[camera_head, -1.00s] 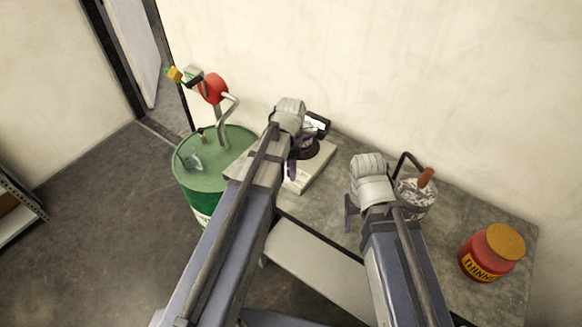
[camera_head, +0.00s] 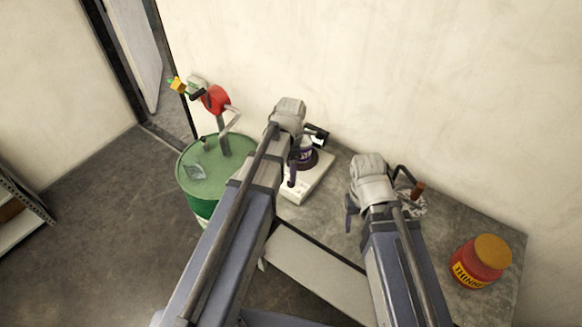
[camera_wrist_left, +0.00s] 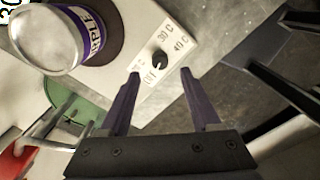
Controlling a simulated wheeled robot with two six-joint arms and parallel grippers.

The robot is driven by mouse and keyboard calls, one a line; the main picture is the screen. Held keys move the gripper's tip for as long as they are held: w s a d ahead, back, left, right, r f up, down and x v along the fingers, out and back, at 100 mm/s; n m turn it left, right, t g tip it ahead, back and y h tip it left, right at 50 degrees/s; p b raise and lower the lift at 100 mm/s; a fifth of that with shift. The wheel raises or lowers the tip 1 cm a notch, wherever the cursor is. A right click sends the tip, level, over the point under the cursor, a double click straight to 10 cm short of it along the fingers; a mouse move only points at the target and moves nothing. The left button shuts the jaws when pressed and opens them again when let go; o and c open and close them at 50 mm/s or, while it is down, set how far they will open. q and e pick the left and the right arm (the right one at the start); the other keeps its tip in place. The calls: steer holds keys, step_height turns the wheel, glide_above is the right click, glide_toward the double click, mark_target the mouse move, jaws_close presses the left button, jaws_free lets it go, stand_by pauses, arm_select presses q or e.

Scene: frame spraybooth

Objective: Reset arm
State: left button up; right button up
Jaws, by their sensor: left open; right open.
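The hot plate's dial (camera_wrist_left: 160,60) shows just beyond the fingertips. A can with a purple label (camera_wrist_left: 72,38) stands on the hot plate. My right gripper (camera_head: 350,212) is above the table to the right, mostly hidden behind its own wrist; I see no object in it.
A green drum (camera_head: 205,178) with a red hand pump (camera_head: 215,99) stands left of the table. A red thinner jar (camera_head: 478,263) stands at the table's right end. The wall is close behind.

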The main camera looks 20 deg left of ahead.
arm_select(q)
step_height(320, 180, up, 2)
steer(key=shift+r+p, duration=0.15)
steer(key=shift+p, duration=0.5)
steer(key=shift+s+d+m, duration=0.2)
steer(key=shift+m, duration=0.1)
steer(key=s+d+m, duration=0.5)
steer(key=s+m, duration=0.2)
steer(key=m, duration=0.6)
steer(key=s+d+m+y, duration=0.1)
steer(key=s+d+m, duration=0.4)
steer(key=m, duration=0.8)
steer(key=shift+s+f+b, duration=0.4)
steer(key=shift+s+b, duration=0.05)
steer(key=shift+s, duration=0.45)
